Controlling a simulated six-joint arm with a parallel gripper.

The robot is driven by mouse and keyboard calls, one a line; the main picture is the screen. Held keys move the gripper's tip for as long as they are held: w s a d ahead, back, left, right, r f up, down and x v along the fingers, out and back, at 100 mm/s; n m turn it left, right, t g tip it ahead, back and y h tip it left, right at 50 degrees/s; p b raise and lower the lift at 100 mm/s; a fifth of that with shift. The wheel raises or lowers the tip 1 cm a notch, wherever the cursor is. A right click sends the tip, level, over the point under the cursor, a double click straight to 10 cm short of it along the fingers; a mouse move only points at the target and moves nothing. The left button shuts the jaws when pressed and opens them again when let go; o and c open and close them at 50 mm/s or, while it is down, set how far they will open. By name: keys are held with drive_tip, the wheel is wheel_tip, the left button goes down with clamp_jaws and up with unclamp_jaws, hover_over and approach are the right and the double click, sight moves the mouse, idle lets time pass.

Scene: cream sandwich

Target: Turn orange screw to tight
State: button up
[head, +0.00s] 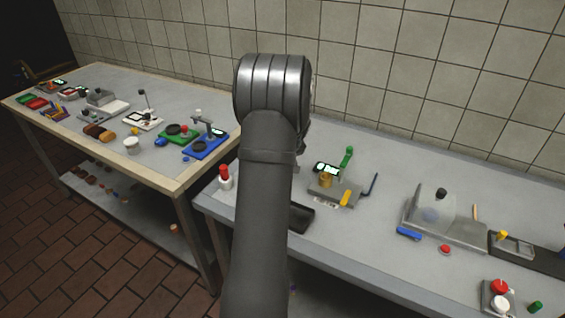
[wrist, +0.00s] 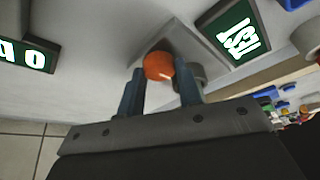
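In the wrist view the orange screw (wrist: 158,66) shows as a rounded orange head, set at a pale grey block. My gripper (wrist: 161,72) has its two dark blue-grey fingers apart, one on each side of the orange head. A small gap shows on the right side; the left finger is very close to the head, and I cannot tell whether it touches. The screw's shaft is hidden. In the head view my arm covers the gripper, and I cannot make out the orange screw.
A lit green display (wrist: 238,35) stands right of the screw, and another (wrist: 28,54) is at the left edge. A grey round part (wrist: 190,77) sits close by the right finger. In the head view a grey device with a yellow handle (head: 346,198) stands right of my arm.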

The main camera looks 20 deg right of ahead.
drive_tip(key=shift+a+m+h, duration=0.1)
drive_tip(key=shift+m+h, duration=0.5)
drive_tip(key=shift+m, duration=0.9)
drive_tip(key=o, duration=1)
